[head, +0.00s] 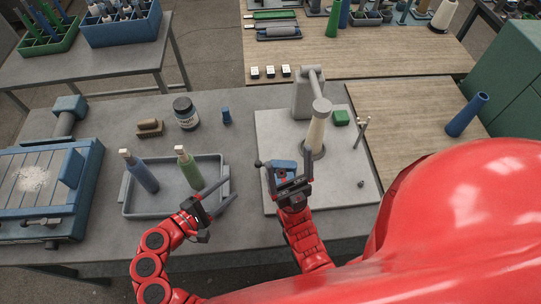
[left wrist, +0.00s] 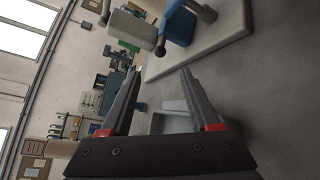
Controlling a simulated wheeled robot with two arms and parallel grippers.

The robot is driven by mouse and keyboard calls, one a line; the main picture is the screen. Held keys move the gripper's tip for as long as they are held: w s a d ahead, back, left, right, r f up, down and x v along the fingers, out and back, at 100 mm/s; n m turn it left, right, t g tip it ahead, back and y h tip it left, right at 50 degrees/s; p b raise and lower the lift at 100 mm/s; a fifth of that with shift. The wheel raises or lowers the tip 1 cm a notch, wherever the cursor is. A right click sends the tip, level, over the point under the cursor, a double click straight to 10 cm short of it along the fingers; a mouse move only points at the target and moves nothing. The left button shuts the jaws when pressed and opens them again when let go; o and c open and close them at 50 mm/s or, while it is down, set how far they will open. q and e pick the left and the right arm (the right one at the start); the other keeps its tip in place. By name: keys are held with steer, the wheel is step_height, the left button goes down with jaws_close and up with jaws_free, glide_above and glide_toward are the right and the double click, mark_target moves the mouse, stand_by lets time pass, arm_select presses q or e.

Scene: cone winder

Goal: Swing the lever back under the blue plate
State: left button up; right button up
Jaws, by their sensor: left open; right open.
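The winder stands on a pale base plate (head: 345,195), with a grey post and arm (head: 305,95) and a cream cone (head: 316,132). A small blue plate (head: 284,166) sits at the left of the base. A dark ball knob (head: 258,163), apparently the lever's end, pokes out to its left. The left wrist view shows a blue part (left wrist: 180,24) with a dark knob (left wrist: 160,49) beside it. My right gripper (head: 290,168) is open at the blue plate, partly covering it; contact is unclear. My left gripper (head: 220,196) is open and empty above the tray's right end.
A grey tray (head: 135,208) holds a blue bottle (head: 141,172) and a green bottle (head: 189,168). A dark jar (head: 185,113), a small blue cone (head: 226,116) and a brown block (head: 150,128) stand behind it. A blue-framed device (head: 88,190) is at far left.

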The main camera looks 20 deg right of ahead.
arm_select(q)
steer(key=x, duration=1.6)
steer(key=shift+d+p, duration=0.25)
steer(key=shift+p, duration=0.15)
jaws_close()
stand_by(0.4)
